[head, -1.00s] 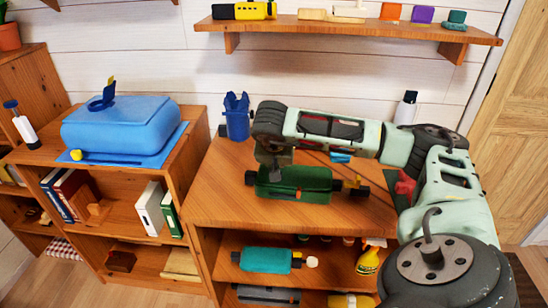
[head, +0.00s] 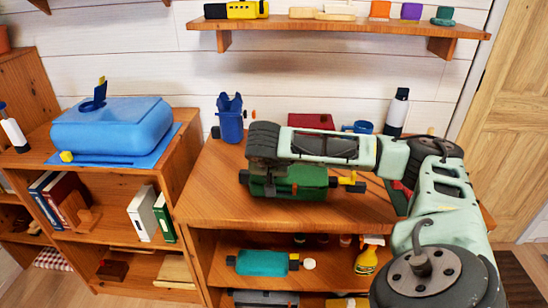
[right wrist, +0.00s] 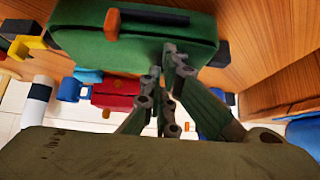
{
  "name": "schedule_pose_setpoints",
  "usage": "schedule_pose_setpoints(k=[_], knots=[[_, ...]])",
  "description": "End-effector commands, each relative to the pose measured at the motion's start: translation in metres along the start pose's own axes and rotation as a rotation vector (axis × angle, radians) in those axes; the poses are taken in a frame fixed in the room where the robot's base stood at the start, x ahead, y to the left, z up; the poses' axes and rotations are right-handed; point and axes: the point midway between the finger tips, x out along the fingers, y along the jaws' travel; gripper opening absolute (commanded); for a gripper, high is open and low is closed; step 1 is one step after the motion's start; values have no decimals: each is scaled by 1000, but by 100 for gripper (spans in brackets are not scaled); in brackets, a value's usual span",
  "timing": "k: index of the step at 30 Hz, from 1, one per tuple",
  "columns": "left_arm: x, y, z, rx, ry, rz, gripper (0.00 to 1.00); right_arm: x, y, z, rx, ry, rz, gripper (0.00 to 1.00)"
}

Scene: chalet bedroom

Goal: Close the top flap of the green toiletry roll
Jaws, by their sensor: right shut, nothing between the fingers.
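The green toiletry roll (head: 313,182) lies on the wooden cabinet top in the head view, partly covered by my right wrist. Dark knobs show at its ends and a yellow piece at its right. In the right wrist view the roll (right wrist: 85,38) fills the upper part, with a black bar and an orange tab on its face. My right gripper (right wrist: 167,62) is shut and empty, its fingertips at the roll's lower edge in that view; I cannot tell if they touch. In the head view the fingers are mostly hidden. How far the top flap stands open is unclear. My left gripper is out of view.
A blue holder (head: 231,120) stands behind and left of the roll. A red box (head: 310,120), a blue mug (head: 358,127) and a white bottle with a black cap (head: 397,112) stand behind my right arm. Bare wood lies in front of the roll.

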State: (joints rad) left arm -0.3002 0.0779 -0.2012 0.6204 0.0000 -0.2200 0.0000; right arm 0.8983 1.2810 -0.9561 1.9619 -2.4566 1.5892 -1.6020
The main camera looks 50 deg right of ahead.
Motion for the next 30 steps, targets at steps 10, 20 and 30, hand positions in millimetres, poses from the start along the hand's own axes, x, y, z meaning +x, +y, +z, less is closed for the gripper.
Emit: schedule_pose_setpoints(k=[10,20,30], knots=[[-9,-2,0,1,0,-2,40,-9,0,-8,0,0,-1,0],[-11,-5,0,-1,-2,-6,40,-20,-1,-11,0,0,-2,0],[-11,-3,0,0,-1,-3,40,-88,-2,-11,0,1,-7,0]])
